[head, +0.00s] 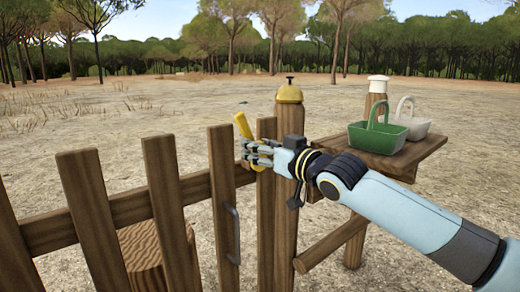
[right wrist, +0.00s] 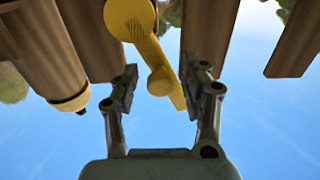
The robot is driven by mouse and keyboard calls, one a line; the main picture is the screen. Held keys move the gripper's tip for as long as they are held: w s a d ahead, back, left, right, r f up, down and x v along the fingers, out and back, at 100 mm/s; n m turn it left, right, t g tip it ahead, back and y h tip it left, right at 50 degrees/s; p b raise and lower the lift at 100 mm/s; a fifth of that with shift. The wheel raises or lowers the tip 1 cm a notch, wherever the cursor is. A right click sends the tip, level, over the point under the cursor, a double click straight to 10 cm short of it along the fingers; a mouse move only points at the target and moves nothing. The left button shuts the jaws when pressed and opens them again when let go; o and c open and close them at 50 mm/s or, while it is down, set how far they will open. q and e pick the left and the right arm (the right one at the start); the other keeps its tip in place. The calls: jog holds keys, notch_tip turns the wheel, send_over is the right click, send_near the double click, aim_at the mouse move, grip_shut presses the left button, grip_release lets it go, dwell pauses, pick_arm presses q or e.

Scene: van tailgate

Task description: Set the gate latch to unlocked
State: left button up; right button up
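The yellow gate latch (head: 243,127) is a lever at the top of the wooden gate (head: 222,180), beside the gate post. In the head view its upper end tilts up and to the left, and my right gripper (head: 257,152) hides part of it. In the right wrist view the latch (right wrist: 155,60) shows a round pivot, an arm and a knob. My right gripper (right wrist: 163,85) has its two fingers apart, on either side of the lever. The lever's tip lies close to the right-hand finger; I cannot tell if they touch. My left gripper is out of view.
A brass bell (head: 289,93) tops the post. A wooden shelf (head: 407,158) on the right bears a green basket (head: 377,138) and a white basket (head: 410,122). A grey handle (head: 233,235) is on the gate. A stump (head: 148,260) stands behind the fence.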

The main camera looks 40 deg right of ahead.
grip_shut()
